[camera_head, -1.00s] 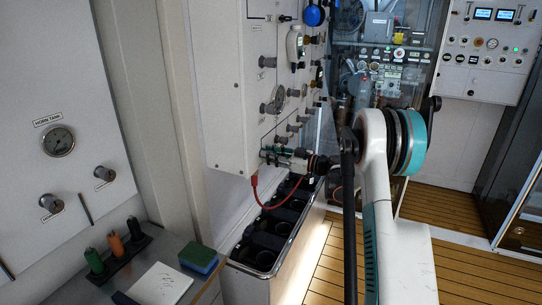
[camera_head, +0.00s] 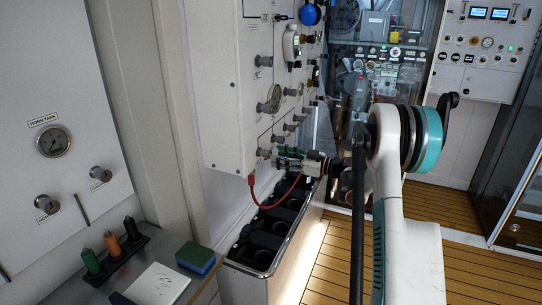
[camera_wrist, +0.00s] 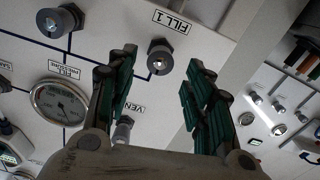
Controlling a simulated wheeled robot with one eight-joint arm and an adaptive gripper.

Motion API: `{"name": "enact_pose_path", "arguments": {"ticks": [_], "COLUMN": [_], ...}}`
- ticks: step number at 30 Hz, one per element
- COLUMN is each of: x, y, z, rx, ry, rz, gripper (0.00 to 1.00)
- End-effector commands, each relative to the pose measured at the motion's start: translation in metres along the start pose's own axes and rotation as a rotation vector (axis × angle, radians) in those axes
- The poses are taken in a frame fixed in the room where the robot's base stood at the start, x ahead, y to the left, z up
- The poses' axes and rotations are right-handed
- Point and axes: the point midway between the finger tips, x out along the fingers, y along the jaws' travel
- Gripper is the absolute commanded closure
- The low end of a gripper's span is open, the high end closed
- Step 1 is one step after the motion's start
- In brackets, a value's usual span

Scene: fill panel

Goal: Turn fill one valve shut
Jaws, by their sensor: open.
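The fill one valve is a grey round knob (camera_wrist: 160,57) on the white panel, beside the label "FILL 1" (camera_wrist: 172,21), which appears upside down in the wrist view. My gripper (camera_wrist: 162,60) is open, with a green-padded finger to either side of the knob's line in that view. Nothing is between the pads, and the knob appears beyond the fingertips. In the head view my gripper (camera_head: 282,158) is at the panel's lower edge, just right of a low knob (camera_head: 264,153). I cannot tell its exact distance from the valve.
A pressure gauge (camera_wrist: 60,102) and another knob (camera_wrist: 123,130) are close by on the panel. A black bin row (camera_head: 262,240) stands below. Wooden floor (camera_head: 325,270) is clear on the right.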

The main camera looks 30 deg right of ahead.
Motion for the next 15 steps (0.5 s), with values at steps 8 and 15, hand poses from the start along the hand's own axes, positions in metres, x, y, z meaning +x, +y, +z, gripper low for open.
{"name": "enact_pose_path", "arguments": {"ticks": [8, 15], "x": [-0.049, -0.063], "y": [0.000, 0.000], "z": [0.000, 0.000], "rx": [0.000, 0.000], "ry": [-0.001, 0.000], "rz": [0.001, -0.001], "gripper": [0.53, 0.53]}}
